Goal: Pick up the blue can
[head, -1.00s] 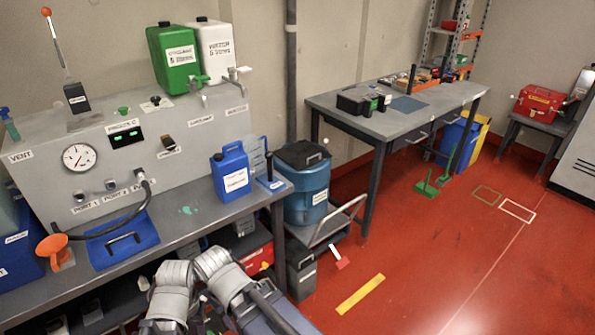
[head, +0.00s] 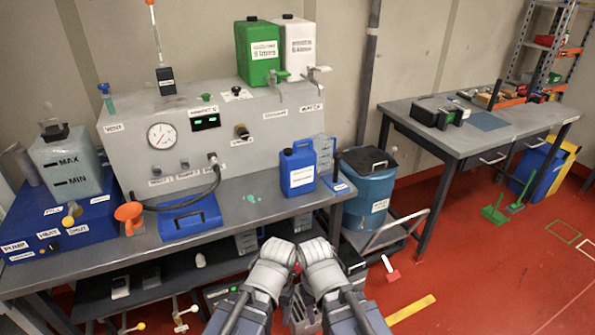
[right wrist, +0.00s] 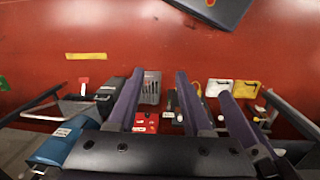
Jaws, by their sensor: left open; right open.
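My two arms come up from the bottom middle of the head view, in front of the bench and below the can. Their fingers are hidden there. In the right wrist view my right gripper (right wrist: 158,78) is open and empty, pointing over the floor. What looks like my left gripper (right wrist: 247,93) is to its right, open and empty. The can is not visible in the right wrist view.
A blue tray (head: 190,216) and an orange funnel (head: 129,214) lie left of the can. A clear jug (head: 324,152) stands right behind it. A blue bin (head: 368,190) stands right of the bench. The bench front before the can is clear.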

